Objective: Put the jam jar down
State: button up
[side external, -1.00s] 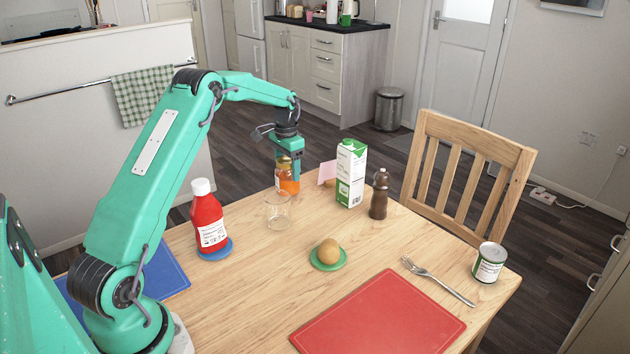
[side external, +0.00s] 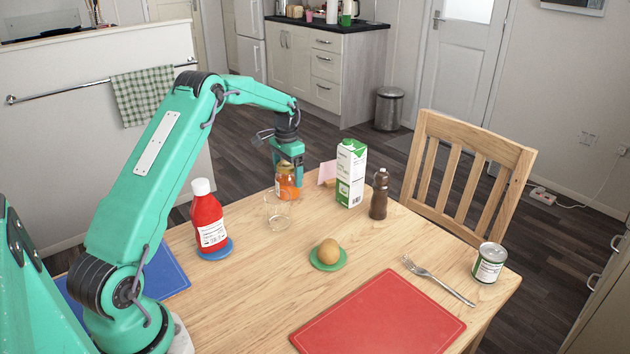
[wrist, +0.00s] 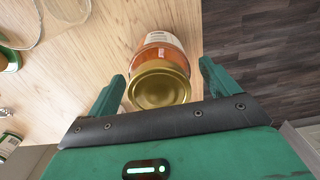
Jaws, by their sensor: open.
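The jam jar (side external: 287,189), orange-red with a gold lid, stands upright on the wooden table (side external: 240,285) close to its far edge. In the wrist view its gold lid (wrist: 160,87) sits between my fingers, with the orange body and a pale label beyond it. My gripper (side external: 289,170) is open around the jar. In the wrist view a finger of my gripper (wrist: 161,82) shows on each side of the jar, with a gap visible on both sides.
A clear glass (side external: 278,212) stands just in front of the jar. A ketchup bottle (side external: 208,218) is to the left; a carton (side external: 350,175), pink card (side external: 326,172) and pepper mill (side external: 379,195) are to the right. The floor (wrist: 265,60) shows just past the table edge.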

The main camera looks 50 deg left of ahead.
jog(key=shift+r, duration=0.1)
notch_tip(320, 180, up, 12)
dwell(0.7)
jog(key=shift+r, duration=0.15)
dwell(0.4)
jog(key=s+d+r+t, duration=0.1)
jog(key=s+d+r, duration=0.5)
jog(key=d, duration=0.3)
jog(key=s+d+r+t, duration=0.2)
jog(key=s+d+r, duration=0.4)
jog(key=d, duration=0.3)
jog(key=s+d+f+t, duration=0.1)
jog(key=s+d+f, duration=0.1)
jog(key=s+d, duration=0.3)
jog(key=s+d+f+t, duration=0.1)
jog(key=s+d+f, duration=0.2)
jog(key=s, duration=0.9)
jog(key=shift+s+d+t, duration=0.3)
jog(key=shift+s+d, duration=0.1)
jog(key=shift+d, duration=0.6)
